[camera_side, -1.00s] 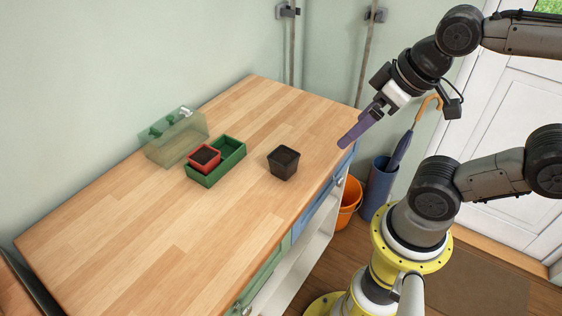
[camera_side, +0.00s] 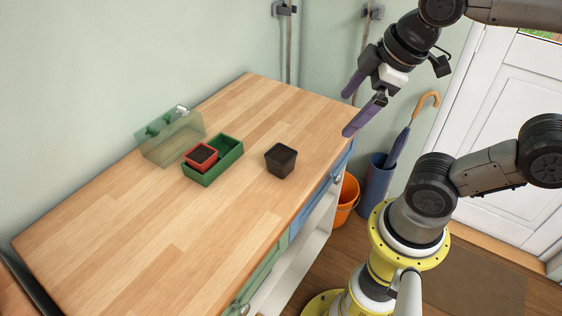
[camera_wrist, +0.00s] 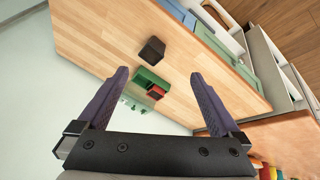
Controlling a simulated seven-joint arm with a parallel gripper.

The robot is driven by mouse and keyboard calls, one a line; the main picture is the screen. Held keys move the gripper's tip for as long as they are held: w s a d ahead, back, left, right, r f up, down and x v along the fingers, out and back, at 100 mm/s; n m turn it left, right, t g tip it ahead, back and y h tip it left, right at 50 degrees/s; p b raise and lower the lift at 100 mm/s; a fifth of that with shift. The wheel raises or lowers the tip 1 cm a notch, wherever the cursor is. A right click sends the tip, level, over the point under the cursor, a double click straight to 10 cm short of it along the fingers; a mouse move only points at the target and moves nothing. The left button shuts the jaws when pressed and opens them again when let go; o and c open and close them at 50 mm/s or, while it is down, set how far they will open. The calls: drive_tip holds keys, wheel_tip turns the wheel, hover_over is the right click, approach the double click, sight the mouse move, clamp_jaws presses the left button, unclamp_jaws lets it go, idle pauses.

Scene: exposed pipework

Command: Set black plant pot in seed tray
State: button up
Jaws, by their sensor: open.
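The black plant pot (camera_side: 280,160) stands upright on the wooden bench, to the right of the seed tray; it also shows in the wrist view (camera_wrist: 152,50). The seed tray (camera_side: 231,160) is a green open box, also in the wrist view (camera_wrist: 146,76). A red pot with dark soil (camera_side: 201,157) sits in its left part; the right part of the tray is empty. My gripper (camera_side: 350,110) is open and empty, above the bench's right end, up and to the right of the black pot. In the wrist view, its purple fingers (camera_wrist: 158,78) are spread wide.
A clear lid with green vents (camera_side: 170,138) stands behind the tray near the wall. The wooden bench top (camera_side: 150,228) is otherwise mostly clear. Beside the bench are an orange bucket (camera_side: 346,198) and a blue umbrella stand (camera_side: 376,186).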

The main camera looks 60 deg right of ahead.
drive_tip(key=w+r+n+g, duration=0.1)
drive_tip(key=w+n+g, duration=0.1)
drive_tip(key=w+n, duration=0.3)
drive_tip(key=n+g+h, duration=0.1)
drive_tip(key=n+g, duration=0.2)
drive_tip(key=n, duration=0.3)
hover_over(281, 156)
drive_tip(key=a, duration=0.1)
drive_tip(key=f, duration=1.4)
drive_tip(key=shift+s+a+f, duration=0.2)
drive_tip(key=shift+s+f, duration=0.05)
drive_tip(key=shift+s, duration=0.05)
drive_tip(key=shift+w+d+f, duration=0.1)
drive_tip(key=shift+d+f, duration=0.1)
drive_tip(key=shift+f, duration=0.7)
drive_tip(key=shift+w+d+f, duration=0.1)
drive_tip(key=shift+d+f, duration=0.05)
drive_tip(key=shift+f, duration=0.8)
drive_tip(key=shift+w+d+f, duration=0.1)
drive_tip(key=shift+d+f, duration=0.1)
drive_tip(key=shift+f, duration=0.7)
drive_tip(key=c, duration=1.4)
drive_tip(key=shift+r, duration=0.15)
